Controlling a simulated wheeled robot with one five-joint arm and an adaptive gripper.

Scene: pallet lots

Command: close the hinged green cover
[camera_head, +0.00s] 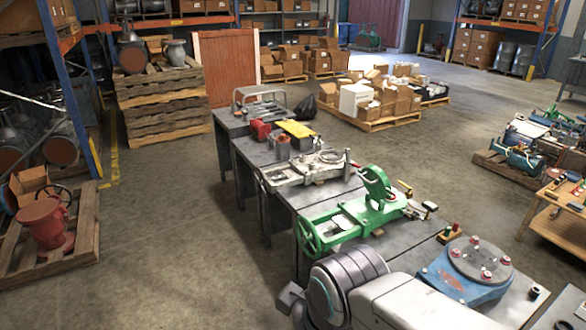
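A green machine (345,223) with a green handwheel (308,238) at its left end stands on the dark workbench, right of the picture's centre. A rounded green plate (376,183) stands tilted upright at the machine's back right; it looks like the hinged cover, raised. Its hinge is too small to make out. My own arm links, white and grey, fill the bottom of the view in front of the machine. The fingers of my gripper are not visible, so I cannot see where they are relative to the cover.
A row of dark workbenches (285,185) runs back from my arm. A grey machine (305,168) stands beyond the green one. A blue base with a round grey flange (480,260) is at the right. Pallets of boxes (370,122) stand behind; the floor at left (180,240) is clear.

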